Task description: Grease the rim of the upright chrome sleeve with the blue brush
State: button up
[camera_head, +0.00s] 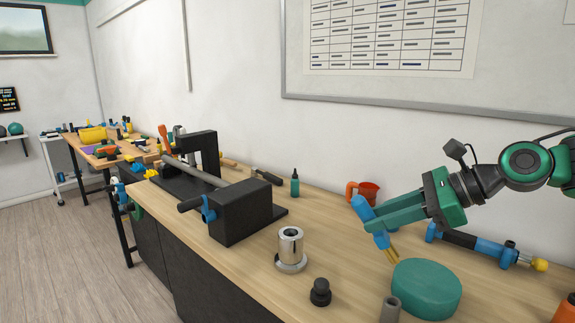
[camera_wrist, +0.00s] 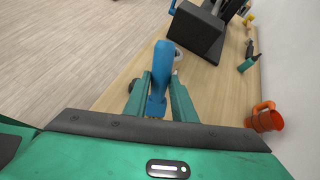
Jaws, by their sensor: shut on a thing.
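The chrome sleeve (camera_head: 290,246) stands upright on its round flange on the wooden bench in the head view. Its top is open and bare. The blue brush (camera_head: 362,209) is in my gripper (camera_head: 374,220), which is shut on its handle. The brush is tilted, with its tan bristles (camera_head: 393,256) pointing down to the right, beside the green round block. The bristles are to the right of the sleeve and apart from it.
Near the sleeve are a black knob (camera_head: 320,292), a grey tube (camera_head: 390,310) and the green round block (camera_head: 427,287). A black vise (camera_head: 240,212), a teal bottle (camera_head: 295,183), an orange mug (camera_head: 368,190) and a blue tool (camera_head: 490,249) stand or lie behind. Bare bench lies between sleeve and brush.

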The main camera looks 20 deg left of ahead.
jog(key=shift+w+d, duration=0.2)
jog(key=shift+d, duration=0.15)
jog(key=shift+w+a, duration=0.15)
jog(key=shift+a, duration=0.2)
jog(key=w+a+r+m+t+y, duration=0.2)
jog(key=a+r+m+t+y, duration=0.1)
jog(key=a, duration=0.9)
jog(key=w+a+r+m+t+y, duration=0.2)
jog(key=w+a+r, duration=0.1)
jog(key=a, duration=0.9)
jog(key=shift+f, duration=3.1)
jog(key=shift+v, duration=4.25)
jog(key=x, duration=0.8)
jog(key=shift+a, duration=0.3)
jog(key=shift+r, duration=0.15)
